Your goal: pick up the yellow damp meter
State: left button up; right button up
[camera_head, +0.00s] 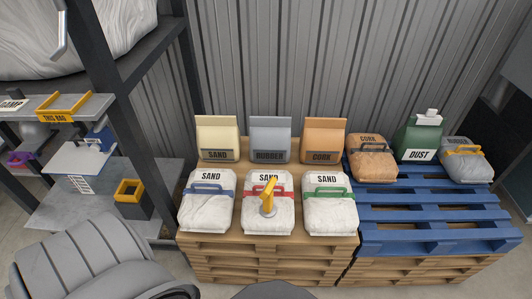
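Neither of my grippers shows in the head view.
Several bags stand around it on a wooden pallet stack (268,247). A blue pallet (440,215) at the right holds a cork bag (373,165), a green dust container (420,138) and a grey bag (466,165). Shelves (70,205) with small items stand left.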

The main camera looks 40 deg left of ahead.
aim_at(268, 211)
jog(key=z, duration=2.1)
jog(key=k, duration=2.8)
jog(key=u, duration=1.3)
jog(key=i, duration=0.45)
jog(key=u, duration=0.05)
